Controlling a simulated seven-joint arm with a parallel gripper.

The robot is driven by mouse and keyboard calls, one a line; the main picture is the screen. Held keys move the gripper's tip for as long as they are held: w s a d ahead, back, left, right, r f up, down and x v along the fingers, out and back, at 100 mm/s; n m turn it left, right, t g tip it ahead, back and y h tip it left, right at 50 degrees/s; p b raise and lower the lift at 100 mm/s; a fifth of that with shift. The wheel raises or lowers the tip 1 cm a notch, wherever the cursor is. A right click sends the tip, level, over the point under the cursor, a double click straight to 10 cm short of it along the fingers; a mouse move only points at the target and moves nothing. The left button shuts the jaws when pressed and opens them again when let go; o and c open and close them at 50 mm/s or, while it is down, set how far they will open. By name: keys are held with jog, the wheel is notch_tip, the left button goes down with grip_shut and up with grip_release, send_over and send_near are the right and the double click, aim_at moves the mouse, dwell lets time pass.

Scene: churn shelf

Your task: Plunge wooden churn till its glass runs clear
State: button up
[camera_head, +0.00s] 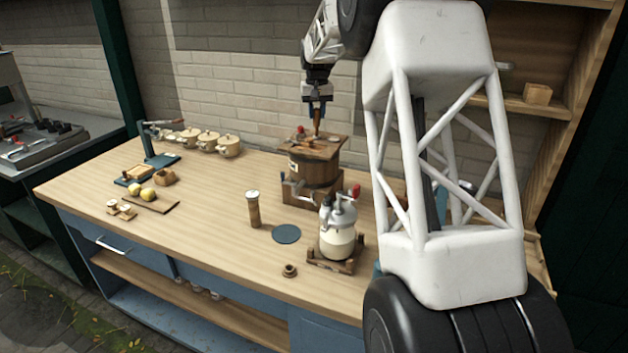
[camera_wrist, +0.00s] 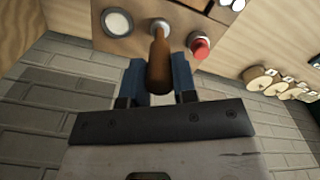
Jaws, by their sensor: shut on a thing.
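The wooden churn (camera_head: 313,170) stands in a wooden cradle near the back of the bench, with a flat wooden lid (camera_head: 325,148) on top. Its plunger rod (camera_wrist: 159,60) rises from the lid and my gripper (camera_head: 317,103) is shut on it from above. In the wrist view the blue fingers of my gripper (camera_wrist: 160,80) sit either side of the brown rod. A round glass (camera_wrist: 117,22) in a pale ring and a red knob (camera_wrist: 200,46) are on the lid beside the rod. I cannot tell how clear the glass is.
A glass jar churn (camera_head: 337,230) with a red handle stands in front, near a dark round mat (camera_head: 286,234) and a wooden cylinder (camera_head: 254,208). Several lidded pots (camera_head: 208,141) line the back left. A board with yellow lumps (camera_head: 149,196) lies left.

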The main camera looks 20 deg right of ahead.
jog(key=shift+f, duration=1.7)
jog(key=o, duration=1)
jog(key=shift+c, duration=0.2)
jog(key=shift+r, duration=0.2)
jog(key=shift+r, duration=3.35)
